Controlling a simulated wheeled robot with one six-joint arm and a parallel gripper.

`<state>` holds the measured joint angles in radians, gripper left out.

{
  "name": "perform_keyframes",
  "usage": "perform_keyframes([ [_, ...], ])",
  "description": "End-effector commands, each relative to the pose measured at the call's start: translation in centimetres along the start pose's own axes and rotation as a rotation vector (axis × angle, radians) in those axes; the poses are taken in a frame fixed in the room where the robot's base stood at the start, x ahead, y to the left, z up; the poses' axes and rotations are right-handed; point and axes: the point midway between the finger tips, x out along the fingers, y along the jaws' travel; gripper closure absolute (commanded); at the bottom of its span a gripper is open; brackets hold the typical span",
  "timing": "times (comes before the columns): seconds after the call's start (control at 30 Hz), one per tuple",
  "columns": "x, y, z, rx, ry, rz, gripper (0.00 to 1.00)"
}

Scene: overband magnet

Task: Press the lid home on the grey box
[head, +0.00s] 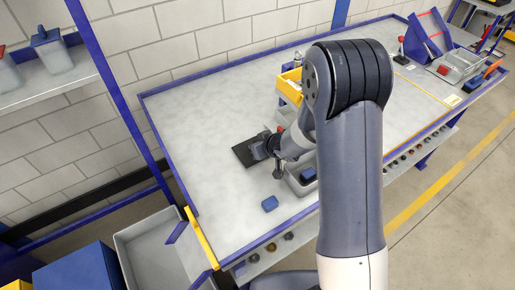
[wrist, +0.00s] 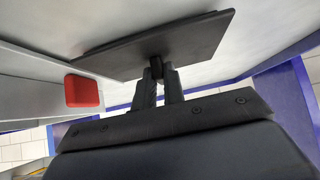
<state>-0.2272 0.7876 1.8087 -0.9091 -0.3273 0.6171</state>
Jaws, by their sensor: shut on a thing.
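The lid (wrist: 190,42) is a flat dark plate with a small knob. My gripper (wrist: 158,76) is shut on that knob, and the plate lies beyond the fingertips in the wrist view. In the head view the lid (head: 241,153) is left of my gripper (head: 257,151), over the bench; its height above the bench is unclear. The grey box (head: 294,187) stands on the bench to the right and nearer, apart from the lid. It looks open at the top, with a blue block (head: 308,175) in it. My arm hides much of the box.
A loose blue block (head: 270,203) lies near the box. A red block (wrist: 84,91) shows beside a grey surface in the wrist view. A yellow bin (head: 288,86) stands behind my arm. The bench (head: 205,110) is clear at the left, with a raised blue edge.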

Motion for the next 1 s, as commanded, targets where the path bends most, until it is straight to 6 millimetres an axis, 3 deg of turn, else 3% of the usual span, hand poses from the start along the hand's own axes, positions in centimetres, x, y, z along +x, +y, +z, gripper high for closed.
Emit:
perform_keyframes([
  [1.0,-2.9,0.0,-2.9,0.001,0.000,0.000,1.00],
])
